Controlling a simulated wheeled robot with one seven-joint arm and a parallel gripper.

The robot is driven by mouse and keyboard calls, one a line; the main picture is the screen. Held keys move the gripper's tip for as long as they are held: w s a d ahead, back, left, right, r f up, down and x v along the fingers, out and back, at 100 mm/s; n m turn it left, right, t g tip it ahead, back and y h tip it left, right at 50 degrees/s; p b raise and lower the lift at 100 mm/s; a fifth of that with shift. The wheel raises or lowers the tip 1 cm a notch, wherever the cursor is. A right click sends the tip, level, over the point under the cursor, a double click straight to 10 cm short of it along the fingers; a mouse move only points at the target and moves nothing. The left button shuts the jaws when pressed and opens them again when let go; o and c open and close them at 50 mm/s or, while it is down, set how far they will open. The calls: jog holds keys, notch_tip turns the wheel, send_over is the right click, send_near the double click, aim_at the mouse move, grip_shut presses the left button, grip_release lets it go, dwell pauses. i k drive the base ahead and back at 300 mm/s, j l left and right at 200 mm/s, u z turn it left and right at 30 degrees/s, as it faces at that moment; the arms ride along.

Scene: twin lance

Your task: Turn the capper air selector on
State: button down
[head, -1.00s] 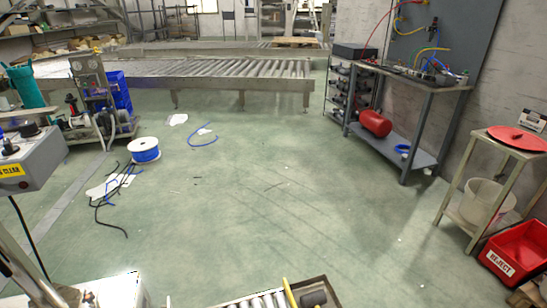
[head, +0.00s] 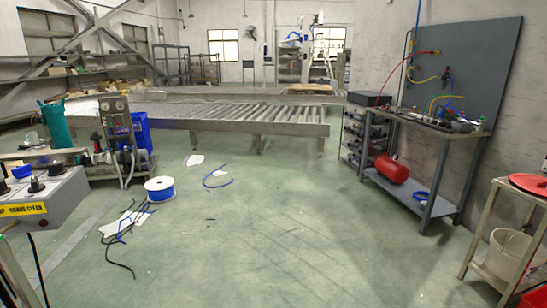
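A grey control box (head: 45,205) stands at the left edge of the head view, close to me and cut off by the frame. It has black knobs on its sloped top, one of them a black selector-like knob (head: 37,184), and a blue knob or cap (head: 22,171). A yellow label (head: 22,209) runs along its front. I cannot read which knob is the capper air selector, nor its position. My gripper is not in view.
A roller conveyor (head: 255,126) crosses the back. A blue hose reel (head: 159,188) and loose hoses (head: 118,228) lie on the floor at left. A workbench (head: 420,122) with a pneumatic board (head: 468,75) stands at right. The middle floor (head: 280,240) is clear.

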aim_at(25, 170)
jog(key=u, duration=1.35)
jog(key=i+j+u, duration=0.3)
jog(key=j+z, duration=0.3)
jog(key=z, duration=0.15)
